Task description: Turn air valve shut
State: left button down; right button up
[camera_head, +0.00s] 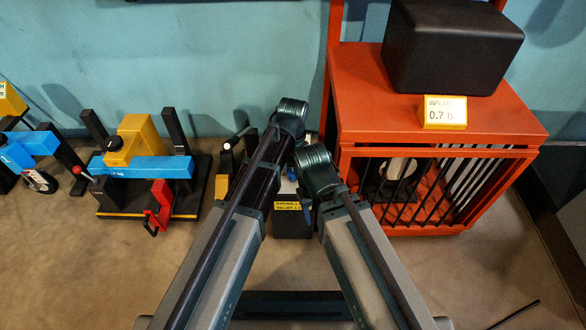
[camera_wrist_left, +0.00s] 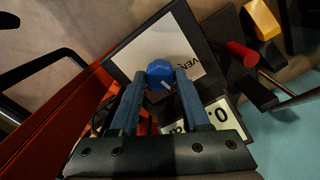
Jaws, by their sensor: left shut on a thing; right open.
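A round blue knob (camera_wrist_left: 160,70), apparently the air valve, stands in front of a white plate (camera_wrist_left: 145,45) with partly hidden black lettering. In the left wrist view, the two blue fingers of my left gripper (camera_wrist_left: 159,84) are on either side of the knob and closed on it. The knob's turn angle cannot be read.
An orange barred cabinet (camera_head: 440,100) stands at the right, with a black box (camera_head: 450,45) and a yellow "0.7" sign (camera_head: 443,112) on top. A black-based rig with a blue bar (camera_head: 150,167) and a red clamp (camera_head: 159,205) stands at the left. The floor is clear at lower left.

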aim_at(293, 172)
pick_arm(q)
jog(key=shift+m, duration=0.9)
jog(key=shift+c, duration=1.9)
grip_release()
notch_tip(293, 172, up, 14)
jog(key=p, duration=1.4)
jog(key=shift+f, duration=0.1)
